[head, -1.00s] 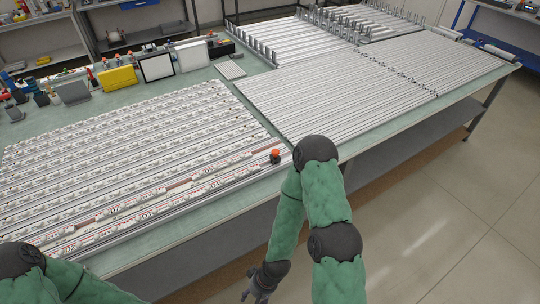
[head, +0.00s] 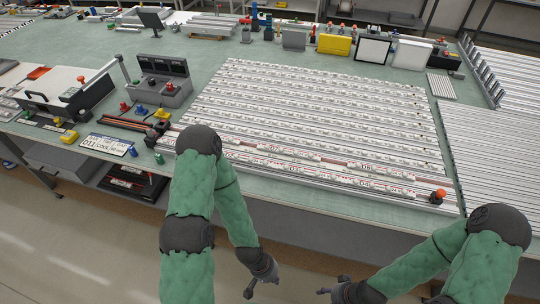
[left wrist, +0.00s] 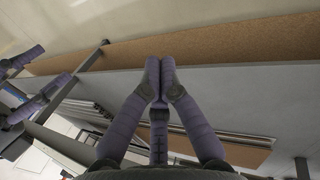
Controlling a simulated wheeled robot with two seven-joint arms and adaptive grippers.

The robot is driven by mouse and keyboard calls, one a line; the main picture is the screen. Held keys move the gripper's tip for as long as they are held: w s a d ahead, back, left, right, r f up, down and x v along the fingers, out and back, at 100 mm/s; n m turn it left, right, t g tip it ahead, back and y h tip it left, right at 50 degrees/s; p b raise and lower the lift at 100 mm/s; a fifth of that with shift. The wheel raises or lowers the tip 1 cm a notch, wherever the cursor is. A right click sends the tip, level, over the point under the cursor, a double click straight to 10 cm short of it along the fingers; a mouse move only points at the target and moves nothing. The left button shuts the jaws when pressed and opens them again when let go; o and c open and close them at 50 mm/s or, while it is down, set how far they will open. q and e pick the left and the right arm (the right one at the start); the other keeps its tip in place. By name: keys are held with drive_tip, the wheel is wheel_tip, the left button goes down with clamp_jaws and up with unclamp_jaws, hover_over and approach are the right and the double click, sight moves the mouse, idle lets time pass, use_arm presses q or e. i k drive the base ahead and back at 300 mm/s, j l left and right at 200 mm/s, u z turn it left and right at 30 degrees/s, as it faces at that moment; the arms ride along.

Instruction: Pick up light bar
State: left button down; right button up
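Long white light bars lie in parallel rows on the green-topped table; one labelled row (head: 300,170) is near the front edge, with red markings. My left gripper (head: 264,287) hangs low in front of the table, below its top and apart from the bars. Its fingers look spread and empty in the head view. In the left wrist view, two fingers (left wrist: 160,75) come together at their tips, with a third finger between them lower down; nothing is held. My right gripper (head: 331,286) is also low in front of the table, its fingers apart and empty.
A red-topped button (head: 437,196) stands at the bars' right end. A grey control box (head: 160,80) and a label plate (head: 107,145) are to the left. Cases, including a yellow one (head: 334,44), line the back. A lower shelf (left wrist: 230,90) is under the table.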

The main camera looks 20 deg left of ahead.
sight(244, 159)
drive_tip(key=j+z, duration=0.25)
drive_tip(key=j, duration=0.3)
drive_tip(key=j+z, duration=0.25)
drive_tip(key=j, duration=0.3)
drive_tip(key=k+j+z, duration=0.25)
drive_tip(key=j, duration=0.25)
drive_tip(key=i, duration=0.1)
